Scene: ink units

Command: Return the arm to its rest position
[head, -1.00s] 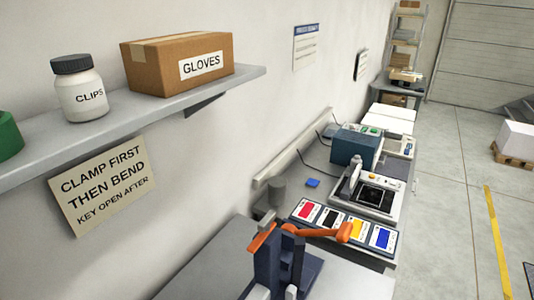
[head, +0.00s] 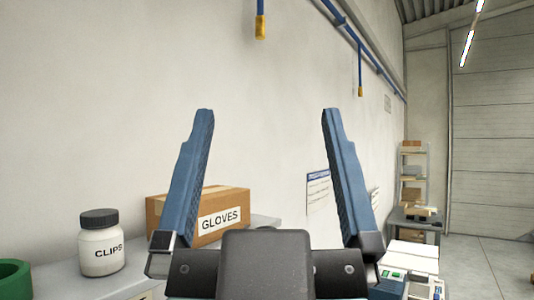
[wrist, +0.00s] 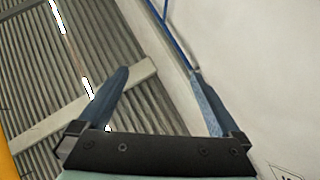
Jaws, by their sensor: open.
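My gripper (head: 268,115) is raised in the middle of the head view, its two blue fingers pointing up and spread wide apart. Nothing is between the fingers. In the wrist view my gripper (wrist: 160,75) is also open and empty, facing the corrugated ceiling (wrist: 40,90) and the pale wall. In the head view the left finger covers part of the gloves box on the shelf.
The cardboard gloves box (head: 225,222), the white clips jar (head: 101,248) and a green object (head: 14,280) stand on the wall shelf at left. Blue pipes (head: 365,40) run along the wall above. A shelving rack (head: 413,175) stands far right.

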